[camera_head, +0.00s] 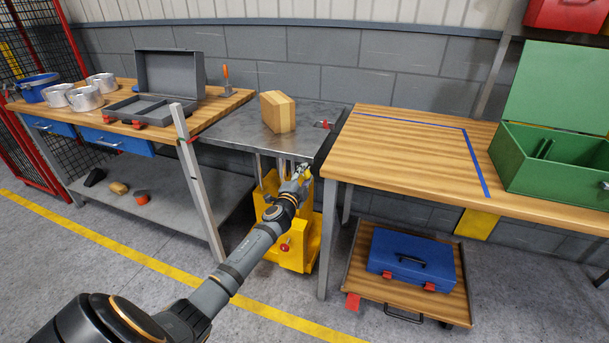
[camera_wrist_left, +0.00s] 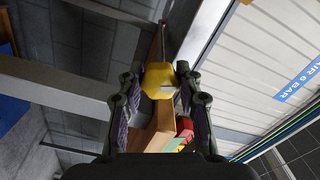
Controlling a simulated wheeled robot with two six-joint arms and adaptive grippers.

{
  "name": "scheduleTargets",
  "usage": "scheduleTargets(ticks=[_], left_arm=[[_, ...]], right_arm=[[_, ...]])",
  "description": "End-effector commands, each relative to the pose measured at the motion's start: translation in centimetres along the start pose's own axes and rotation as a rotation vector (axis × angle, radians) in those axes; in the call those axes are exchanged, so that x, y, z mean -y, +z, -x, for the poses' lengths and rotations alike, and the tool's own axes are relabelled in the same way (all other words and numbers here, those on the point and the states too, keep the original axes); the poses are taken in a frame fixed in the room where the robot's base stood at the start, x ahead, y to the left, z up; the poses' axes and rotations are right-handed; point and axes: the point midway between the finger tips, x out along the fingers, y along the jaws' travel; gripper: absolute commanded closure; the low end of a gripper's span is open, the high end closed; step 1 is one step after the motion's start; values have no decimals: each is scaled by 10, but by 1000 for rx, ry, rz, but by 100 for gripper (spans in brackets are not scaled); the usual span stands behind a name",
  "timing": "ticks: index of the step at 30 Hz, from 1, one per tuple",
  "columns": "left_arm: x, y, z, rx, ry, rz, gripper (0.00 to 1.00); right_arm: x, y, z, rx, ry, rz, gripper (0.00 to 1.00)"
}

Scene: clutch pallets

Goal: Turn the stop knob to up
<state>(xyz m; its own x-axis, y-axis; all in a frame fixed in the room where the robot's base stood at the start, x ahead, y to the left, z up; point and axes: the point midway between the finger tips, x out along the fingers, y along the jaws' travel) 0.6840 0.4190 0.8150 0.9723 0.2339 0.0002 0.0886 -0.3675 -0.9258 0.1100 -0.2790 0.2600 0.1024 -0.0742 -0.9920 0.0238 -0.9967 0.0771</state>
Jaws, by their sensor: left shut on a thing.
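A yellow knob-like piece (camera_wrist_left: 159,82) sits between the two fingers of my left gripper (camera_wrist_left: 159,92) in the left wrist view. I take it to be the stop knob, but its marking and which way it points cannot be made out. In the head view my left gripper (camera_head: 300,174) is at the front of the grey metal-topped table (camera_head: 225,128), just above the yellow lift unit (camera_head: 298,255), and mostly covers the knob. The gripper is shut on it. My right gripper is not in view.
A tan box (camera_head: 278,112) stands on the metal top, with a small red part (camera_head: 323,124) near its right edge. A wooden table (camera_head: 400,150) with a green case (camera_head: 550,165) is close on the right. A grey post (camera_head: 198,185) stands left of my arm.

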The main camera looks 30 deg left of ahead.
Motion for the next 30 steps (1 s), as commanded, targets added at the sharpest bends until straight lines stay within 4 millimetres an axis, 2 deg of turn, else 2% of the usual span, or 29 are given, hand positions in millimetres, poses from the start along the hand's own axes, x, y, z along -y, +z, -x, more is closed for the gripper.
scheduleTargets(ticks=[6, 15, 30], left_arm=[[0, 0, 0, 1, 2, -173, 97], [-1, 0, 0, 0, 2, -335, 97], [-2, 0, 0, 0, 3, -404, 97]], right_arm=[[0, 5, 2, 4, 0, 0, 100], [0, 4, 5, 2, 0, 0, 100], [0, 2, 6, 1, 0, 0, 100]])
